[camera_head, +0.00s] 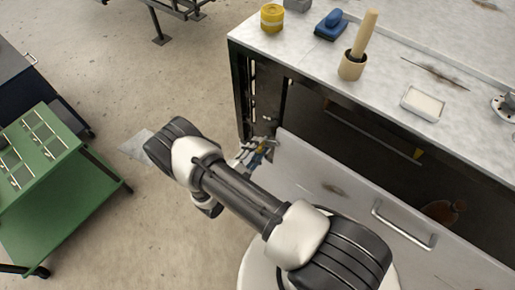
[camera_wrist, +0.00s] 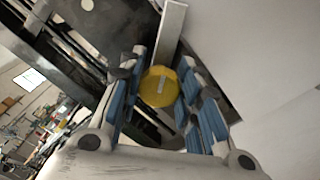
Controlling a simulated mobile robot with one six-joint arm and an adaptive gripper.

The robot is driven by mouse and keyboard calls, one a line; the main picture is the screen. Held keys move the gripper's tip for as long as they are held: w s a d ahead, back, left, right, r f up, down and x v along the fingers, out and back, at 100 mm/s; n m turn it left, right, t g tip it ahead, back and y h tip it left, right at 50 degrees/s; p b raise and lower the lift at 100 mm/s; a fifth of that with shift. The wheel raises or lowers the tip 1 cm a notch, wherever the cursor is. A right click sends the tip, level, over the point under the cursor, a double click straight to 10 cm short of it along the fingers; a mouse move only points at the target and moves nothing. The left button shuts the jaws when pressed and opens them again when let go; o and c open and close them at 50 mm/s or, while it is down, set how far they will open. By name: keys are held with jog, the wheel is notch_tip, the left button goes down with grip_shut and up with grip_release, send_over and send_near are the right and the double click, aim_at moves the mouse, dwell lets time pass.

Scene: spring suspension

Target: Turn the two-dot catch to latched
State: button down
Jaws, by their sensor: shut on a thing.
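A round yellow knob (camera_wrist: 158,87) with a pale bar across its face sits between the blue-padded fingers of my gripper (camera_wrist: 163,68) in the wrist view. The fingers are shut on it, one on each side. I take it for the catch, but no dots can be made out. In the head view my gripper (camera_head: 259,153) is at the left end of the white front panel (camera_head: 340,190), by the dark cabinet frame. The knob is mostly hidden there by the fingers, so its turn against any mark cannot be told.
Another yellow piece (camera_head: 417,154) shows inside the dark cabinet opening, right of my gripper. The panel bears a metal handle (camera_head: 403,224). The worktop holds a yellow tin (camera_head: 272,17), a blue brush (camera_head: 331,25) and a wooden-handled tool (camera_head: 364,36).

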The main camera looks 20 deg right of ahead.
jog(key=m, duration=0.3)
jog(key=shift+f+m+b, duration=0.1)
jog(key=shift+m+b, duration=0.2)
jog(key=shift+m, duration=1.8)
jog(key=c, duration=1.2)
grip_release()
jog(key=shift+o, duration=0.2)
jog(key=v, duration=1.2)
